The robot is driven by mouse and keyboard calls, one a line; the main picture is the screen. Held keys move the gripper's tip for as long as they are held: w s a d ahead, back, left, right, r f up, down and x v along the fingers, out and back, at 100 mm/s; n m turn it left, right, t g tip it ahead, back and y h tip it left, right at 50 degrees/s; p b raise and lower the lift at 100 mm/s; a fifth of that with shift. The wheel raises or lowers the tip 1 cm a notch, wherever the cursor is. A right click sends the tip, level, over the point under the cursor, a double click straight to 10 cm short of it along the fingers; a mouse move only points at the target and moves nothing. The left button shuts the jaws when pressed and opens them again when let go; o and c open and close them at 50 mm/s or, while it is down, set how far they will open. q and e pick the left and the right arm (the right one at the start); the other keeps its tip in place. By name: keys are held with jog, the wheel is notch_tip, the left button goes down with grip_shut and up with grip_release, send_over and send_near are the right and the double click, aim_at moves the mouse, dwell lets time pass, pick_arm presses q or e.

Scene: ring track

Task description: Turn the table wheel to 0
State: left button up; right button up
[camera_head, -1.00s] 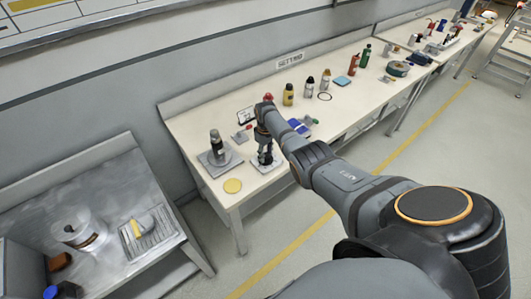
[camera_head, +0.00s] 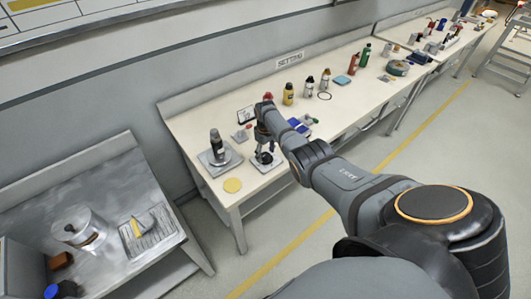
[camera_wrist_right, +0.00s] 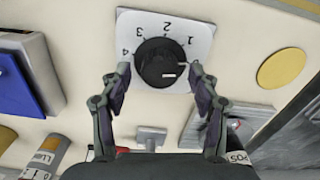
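The table wheel (camera_wrist_right: 160,64) is a round black knob on a white square dial plate (camera_wrist_right: 205,36). In the right wrist view the digits 1 to 4 show upside down around its upper side; I see no 0. Short white marks show on the knob's right and lower right. My right gripper (camera_wrist_right: 160,76) is open, with one finger on each side of the knob; I cannot tell whether they touch it. In the head view the right gripper (camera_head: 265,150) is over the dial plate (camera_head: 267,162) at the bench's near end. My left gripper is not in view.
The bench (camera_head: 215,183) also holds a grey stand with a dark cylinder (camera_head: 217,148), a yellow disc (camera_head: 232,185), a blue block (camera_head: 298,125) and several bottles behind. A metal side table (camera_head: 110,195) stands at the left.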

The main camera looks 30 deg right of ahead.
aim_at(266, 154)
notch_tip(266, 154, up, 12)
dwell(0.6)
